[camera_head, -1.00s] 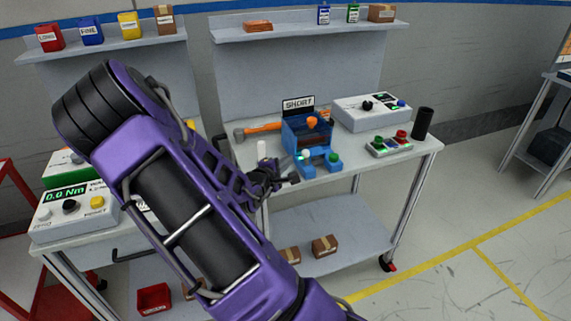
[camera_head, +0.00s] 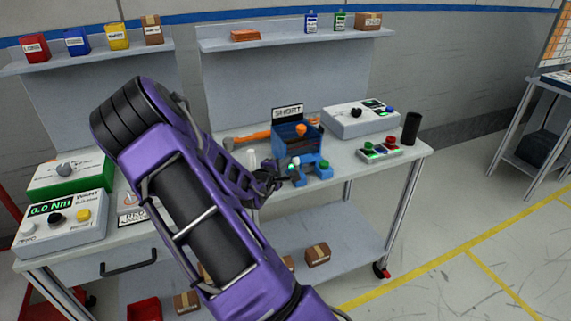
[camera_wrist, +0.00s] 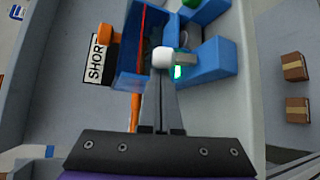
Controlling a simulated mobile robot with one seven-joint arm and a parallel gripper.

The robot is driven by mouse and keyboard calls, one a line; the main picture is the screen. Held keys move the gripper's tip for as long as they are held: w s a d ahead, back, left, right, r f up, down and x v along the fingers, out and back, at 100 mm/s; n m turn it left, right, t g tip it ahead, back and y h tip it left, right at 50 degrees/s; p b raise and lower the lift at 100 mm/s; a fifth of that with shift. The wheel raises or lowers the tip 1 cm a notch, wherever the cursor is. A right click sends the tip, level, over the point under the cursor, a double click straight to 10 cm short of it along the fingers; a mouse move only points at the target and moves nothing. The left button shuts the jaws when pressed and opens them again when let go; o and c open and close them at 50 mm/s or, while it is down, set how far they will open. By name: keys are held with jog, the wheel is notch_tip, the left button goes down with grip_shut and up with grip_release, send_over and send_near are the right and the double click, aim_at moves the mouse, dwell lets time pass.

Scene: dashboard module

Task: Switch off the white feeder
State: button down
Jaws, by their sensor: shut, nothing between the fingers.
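A blue unit (camera_head: 284,140) with a "SHORT" sign stands on the right-hand bench. It carries an orange knob (camera_head: 301,130), a green knob (camera_head: 326,165) and a small white knob or switch (camera_head: 295,161). In the wrist view, the white knob (camera_wrist: 162,57) has a green glow beside it. My gripper (camera_wrist: 160,82) is shut and empty. Its fingertips are right at the white knob in the wrist view; whether they touch it I cannot tell. In the head view, my gripper (camera_head: 277,181) is partly hidden by my arm, at the unit's front left. No all-white unit is labelled as a feeder.
A white control box (camera_head: 361,120), a small button panel (camera_head: 380,151) and a black cylinder (camera_head: 411,128) stand right of the unit. A torque meter (camera_head: 60,222) is at left.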

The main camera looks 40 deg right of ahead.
aim_at(293, 162)
jog(key=shift+s+a+m+t+h+b, duration=0.15)
jog(key=shift+m+t+h+b, duration=0.25)
jog(key=shift+b, duration=0.55)
jog(key=shift+s+m+t+h+b, duration=0.3)
jog(key=shift+m+b, duration=0.1)
jog(key=shift+b, duration=0.85)
jog(key=shift+s+r+m+t+h+b, duration=0.15)
jog(key=shift+s+m+t+h+b, duration=0.1)
jog(key=shift+m+t+h+b, duration=0.25)
jog(key=shift+s, duration=0.1)
jog(key=shift+s+a+r, duration=0.1)
jog(key=shift+s+a, duration=0.1)
jog(key=shift+s, duration=0.5)
dwell(1.9)
